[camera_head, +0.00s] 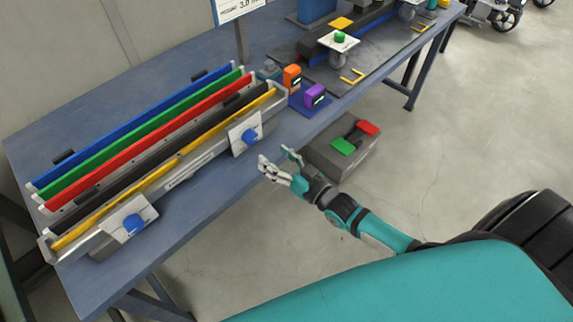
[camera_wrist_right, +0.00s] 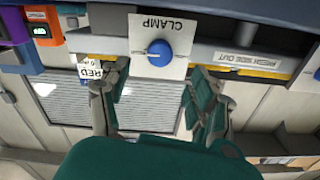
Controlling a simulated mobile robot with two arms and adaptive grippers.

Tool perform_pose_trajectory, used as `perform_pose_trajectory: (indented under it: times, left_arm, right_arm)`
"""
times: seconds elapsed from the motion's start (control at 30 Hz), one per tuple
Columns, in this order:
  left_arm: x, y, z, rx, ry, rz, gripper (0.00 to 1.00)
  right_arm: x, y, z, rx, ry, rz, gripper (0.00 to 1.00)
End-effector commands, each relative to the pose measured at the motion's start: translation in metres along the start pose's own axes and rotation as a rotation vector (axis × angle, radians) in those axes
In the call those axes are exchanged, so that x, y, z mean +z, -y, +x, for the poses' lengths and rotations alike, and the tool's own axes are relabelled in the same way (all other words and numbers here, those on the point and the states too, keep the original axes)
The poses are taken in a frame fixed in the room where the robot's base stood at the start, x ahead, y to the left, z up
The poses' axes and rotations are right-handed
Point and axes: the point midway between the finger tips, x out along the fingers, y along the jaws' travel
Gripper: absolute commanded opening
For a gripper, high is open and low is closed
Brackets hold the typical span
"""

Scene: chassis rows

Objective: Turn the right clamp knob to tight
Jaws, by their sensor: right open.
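The right clamp knob (camera_head: 249,136) is blue and sits on a white plate on the front of the long fixture, near its right end. In the right wrist view the same knob (camera_wrist_right: 159,53) sits on a white plate marked CLAMP, lettering upside down. A small pale mark shows towards its left side there; its exact setting is hard to read. My right gripper (camera_head: 275,157) is open and empty, just in front of and right of the knob, not around it. In the wrist view its fingers (camera_wrist_right: 157,75) stand on either side below the knob.
The left clamp knob (camera_head: 133,223) is on the fixture's other end. Blue, green, red, black and yellow bars lie along the fixture. Orange (camera_head: 292,77) and purple (camera_head: 314,95) blocks stand to the right. A grey box (camera_head: 345,160) with red and green pads is on the floor.

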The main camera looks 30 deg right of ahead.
Motion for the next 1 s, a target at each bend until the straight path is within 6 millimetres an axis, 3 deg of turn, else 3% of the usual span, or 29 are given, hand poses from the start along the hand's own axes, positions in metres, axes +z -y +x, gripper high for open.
perform_pose_trajectory:
  times: [0.1, 0.3, 0.87, 1.0]
  left_arm:
    - [-0.001, 0.0, 0.0, 0.0, -0.001, 0.0, 0.39]
    - [-0.001, 0.0, 0.0, 0.0, -0.001, 0.0, 0.39]
    - [-0.001, -0.001, 0.0, 0.001, -0.001, 0.0, 0.39]
    - [-0.001, -0.001, 0.0, 0.001, -0.001, 0.0, 0.39]
  right_arm:
    - [0.001, 0.0, -0.022, 0.0, 0.004, 0.0, 0.62]
    - [0.0, 0.0, -0.04, 0.001, 0.001, 0.0, 0.62]
    - [0.0, 0.0, -0.042, 0.001, 0.0, 0.0, 0.62]
    - [0.019, -0.008, -0.044, 0.025, 0.041, -0.008, 0.62]
